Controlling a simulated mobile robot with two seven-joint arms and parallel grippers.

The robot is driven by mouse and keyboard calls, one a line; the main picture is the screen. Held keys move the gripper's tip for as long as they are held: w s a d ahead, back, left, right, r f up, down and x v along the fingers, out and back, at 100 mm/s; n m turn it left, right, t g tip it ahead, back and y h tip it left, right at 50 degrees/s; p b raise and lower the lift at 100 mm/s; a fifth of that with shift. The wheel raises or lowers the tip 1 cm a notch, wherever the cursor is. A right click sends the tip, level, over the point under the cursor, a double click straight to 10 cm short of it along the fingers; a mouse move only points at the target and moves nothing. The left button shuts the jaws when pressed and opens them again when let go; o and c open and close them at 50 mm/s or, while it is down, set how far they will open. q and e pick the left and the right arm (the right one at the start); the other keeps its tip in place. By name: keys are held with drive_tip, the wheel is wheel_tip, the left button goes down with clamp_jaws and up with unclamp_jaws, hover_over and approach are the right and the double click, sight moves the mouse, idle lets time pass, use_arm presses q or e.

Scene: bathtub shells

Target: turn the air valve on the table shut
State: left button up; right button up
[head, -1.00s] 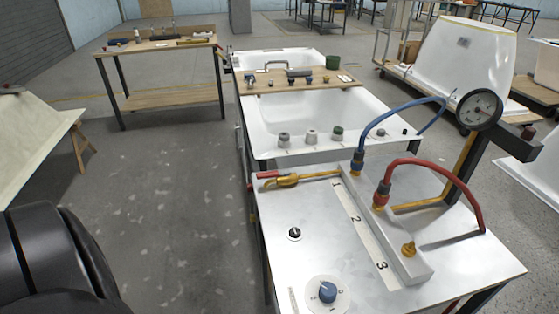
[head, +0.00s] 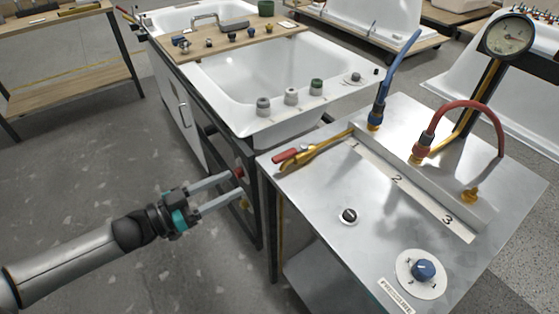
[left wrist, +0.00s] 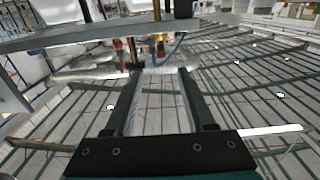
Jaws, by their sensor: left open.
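The table (head: 310,225) has a metal top. A brass valve with a red-gripped lever (head: 300,155) lies at the left end of its raised strip numbered 1 to 3. The lever lies roughly in line with its brass pipe. My left gripper (head: 236,187) is open and empty, left of the table and apart from the valve. A small red part and a yellow part show by its fingertips, below the table's edge; I cannot tell what they are. The left wrist view shows both fingers (left wrist: 160,72) spread with nothing between them. My right gripper is not in view.
Blue (head: 400,65) and red (head: 463,104) hoses rise from the strip, near a pressure gauge (head: 508,36) on a post. A blue knob (head: 424,271) and a small black knob (head: 349,215) sit in front. A white bathtub (head: 260,80) stands behind.

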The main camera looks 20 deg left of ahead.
sight(280, 161)
use_arm(q)
drive_tip(key=b+x, duration=0.2)
drive_tip(key=x, duration=1)
drive_tip(key=shift+w+d, duration=0.2)
drive_tip(key=shift+w, duration=0.05)
drive_tip(key=shift+x, duration=0.8)
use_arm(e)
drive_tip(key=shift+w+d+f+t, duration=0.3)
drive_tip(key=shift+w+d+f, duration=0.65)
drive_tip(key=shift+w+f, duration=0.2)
use_arm(q)
drive_tip(key=shift+c, duration=0.3)
clamp_jaws()
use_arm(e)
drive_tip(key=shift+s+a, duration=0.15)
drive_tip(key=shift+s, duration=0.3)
